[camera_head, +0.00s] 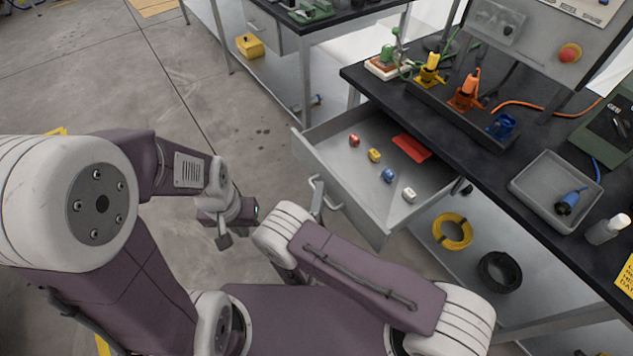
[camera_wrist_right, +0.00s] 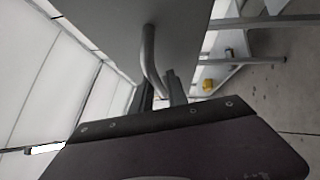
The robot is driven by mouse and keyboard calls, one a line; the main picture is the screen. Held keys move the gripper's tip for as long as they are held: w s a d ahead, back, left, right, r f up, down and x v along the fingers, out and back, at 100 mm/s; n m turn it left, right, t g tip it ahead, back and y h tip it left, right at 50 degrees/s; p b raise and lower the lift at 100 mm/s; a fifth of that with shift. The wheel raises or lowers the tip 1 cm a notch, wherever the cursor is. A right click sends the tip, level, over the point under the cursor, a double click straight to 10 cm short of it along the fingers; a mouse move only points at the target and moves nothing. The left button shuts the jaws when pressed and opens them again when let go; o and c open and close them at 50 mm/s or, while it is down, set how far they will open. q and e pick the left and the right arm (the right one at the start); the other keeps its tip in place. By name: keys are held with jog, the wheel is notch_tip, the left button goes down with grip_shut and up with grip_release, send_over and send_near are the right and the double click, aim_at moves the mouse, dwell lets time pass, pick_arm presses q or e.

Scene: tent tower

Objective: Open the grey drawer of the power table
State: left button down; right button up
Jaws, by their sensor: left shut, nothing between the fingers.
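The grey drawer (camera_head: 345,190) of the power table (camera_head: 455,135) stands pulled well out, with its inside showing. Its bar handle (camera_head: 326,192) is on the front panel and also shows in the right wrist view (camera_wrist_right: 150,62). My right gripper (camera_head: 317,203) is at this handle. In the right wrist view its fingers (camera_wrist_right: 162,92) are on either side of the bar and appear shut on it; the fingertips are partly hidden. My left gripper (camera_head: 224,238) is shut and empty, over the floor to the left of the drawer, apart from it.
In the drawer lie small red, yellow, blue and white parts and a red flat piece (camera_head: 411,148). A grey tray (camera_head: 557,190) and coloured connectors are on the tabletop. Yellow (camera_head: 453,231) and black (camera_head: 500,271) coils lie on the lower shelf. The floor to the left is open.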

grip_shut()
dwell(1.4)
